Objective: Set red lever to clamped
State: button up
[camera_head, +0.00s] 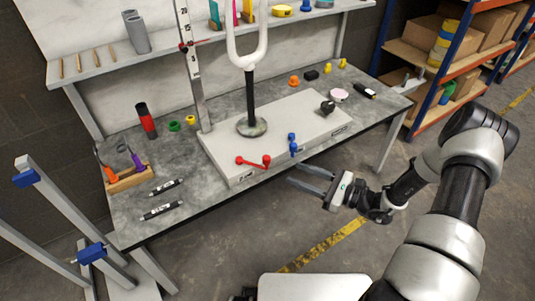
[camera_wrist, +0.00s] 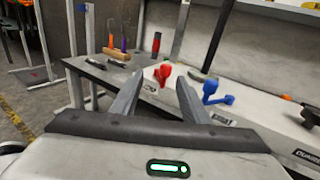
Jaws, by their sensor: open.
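The red lever (camera_head: 253,162) is mounted near the front left of a pale base block on the workbench, above a small label. In the head view it lies roughly level, with a knob at each end. In the wrist view the red lever (camera_wrist: 162,75) shows ahead, between the fingers and beyond their tips. My gripper (camera_head: 303,176) is open and empty, in front of the bench edge, to the right of and apart from the red lever. The label's text is too small to read.
A blue lever (camera_head: 292,144) stands close right of the red one; it also shows in the wrist view (camera_wrist: 216,94). A black knob (camera_head: 327,107) is farther right. A fork-shaped white frame (camera_head: 247,50) rises from the block. Markers (camera_head: 162,210) lie at the bench's left front.

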jog(key=w+a+f+b, duration=0.1)
jog(key=w+a, duration=0.4)
jog(key=a, duration=0.2)
jog(key=w+a+m+b, duration=0.1)
jog(key=w+a+b, duration=0.1)
jog(key=w+a, duration=0.2)
jog(key=a, duration=0.3)
jog(key=shift+w+f+t, duration=0.35)
jog(key=shift+t, duration=0.05)
jog(key=shift+a, duration=0.1)
jog(key=shift+c, duration=0.3)
grip_shut()
